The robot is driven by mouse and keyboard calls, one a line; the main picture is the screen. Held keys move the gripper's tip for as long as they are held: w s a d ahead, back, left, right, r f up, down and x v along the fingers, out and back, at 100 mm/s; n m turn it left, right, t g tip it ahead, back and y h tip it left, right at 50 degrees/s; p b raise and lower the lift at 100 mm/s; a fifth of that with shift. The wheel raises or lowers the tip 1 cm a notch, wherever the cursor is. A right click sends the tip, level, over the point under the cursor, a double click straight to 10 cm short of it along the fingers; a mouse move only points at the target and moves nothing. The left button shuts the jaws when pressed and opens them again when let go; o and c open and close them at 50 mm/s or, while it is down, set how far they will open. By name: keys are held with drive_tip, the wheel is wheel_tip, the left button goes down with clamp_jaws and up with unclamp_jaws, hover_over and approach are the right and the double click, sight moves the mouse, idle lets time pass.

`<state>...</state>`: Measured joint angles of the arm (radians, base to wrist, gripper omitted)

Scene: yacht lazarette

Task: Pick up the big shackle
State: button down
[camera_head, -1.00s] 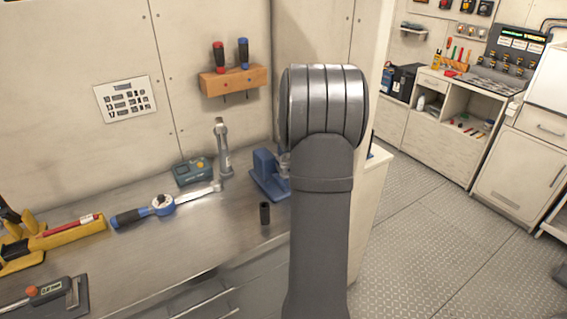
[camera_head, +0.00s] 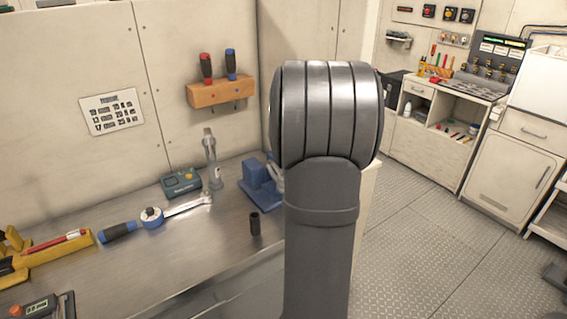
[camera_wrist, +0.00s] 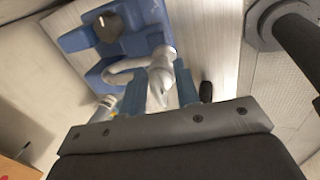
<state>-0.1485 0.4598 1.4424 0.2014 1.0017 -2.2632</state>
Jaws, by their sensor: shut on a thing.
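The big shackle (camera_wrist: 158,70) is a grey, curved metal piece in the middle of the wrist view, its bow reaching left against a blue holder (camera_wrist: 78,40). My gripper (camera_wrist: 148,92) is shut on the shackle, with a blue finger on either side of it. In the head view, the blue holder (camera_head: 258,188) stands on the bench beside my arm, and a grey sliver of the shackle (camera_head: 277,178) shows at its right. My gripper is hidden behind my arm there. I cannot tell whether the shackle is clear of the holder.
A wooden screwdriver rack (camera_head: 220,91) hangs behind. Open floor (camera_head: 420,215) lies to the right.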

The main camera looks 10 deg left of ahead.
drive_tip(key=s+d+f+m+h, duration=0.2)
drive_tip(key=s+d+f+m, duration=0.1)
drive_tip(key=s+d+m, duration=0.35)
drive_tip(key=s+d+f+m+h, duration=0.1)
drive_tip(key=s+d+f+m, duration=0.2)
drive_tip(key=s+d+m, duration=0.3)
drive_tip(key=w+d+f+m+g+h, duration=0.1)
drive_tip(key=w+d+f+m, duration=0.1)
drive_tip(key=f+m, duration=0.5)
drive_tip(key=w+d+f+m+g+h, duration=0.1)
drive_tip(key=w+d+f+m, duration=0.1)
drive_tip(key=d+f+m, duration=0.2)
wheel_tip(320, 180, down, 8)
drive_tip(key=m, duration=0.3)
drive_tip(key=shift+w+d+f+h, duration=0.15)
drive_tip(key=shift+w+d+h, duration=0.1)
drive_tip(key=shift+w+h, duration=0.15)
